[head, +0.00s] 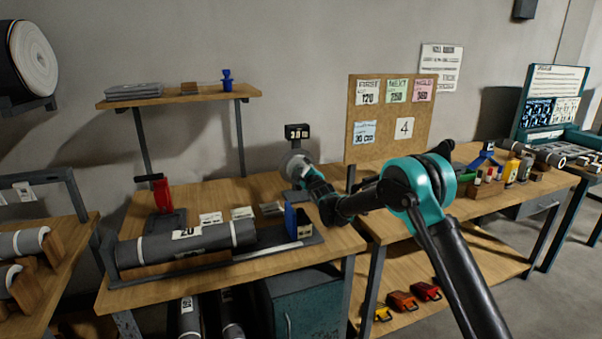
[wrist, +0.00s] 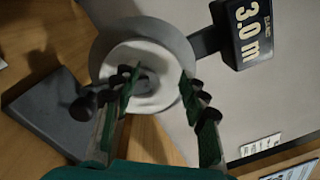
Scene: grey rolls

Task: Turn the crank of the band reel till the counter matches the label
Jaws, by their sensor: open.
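The band reel (head: 292,163) stands at the back of the workbench, a pale round disc on a dark stand. In the wrist view the reel (wrist: 117,62) has a white face inside a grey rim, with a darker hub part (wrist: 147,83) that may belong to the crank. The counter (head: 297,131) sits above the reel; in the wrist view the counter (wrist: 243,32) appears turned sideways and reads 3.0 m. My gripper (wrist: 160,73) is open in front of the reel, its fingers either side of the hub part. Contact cannot be told. Which label applies is unclear.
A grey roll (head: 185,246) with a paper label lies along the bench front. A red tool (head: 161,195) stands at left and a blue block (head: 291,220) near the reel. A pinboard (head: 391,147) with cards stands behind my arm. A shelf (head: 180,96) hangs above.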

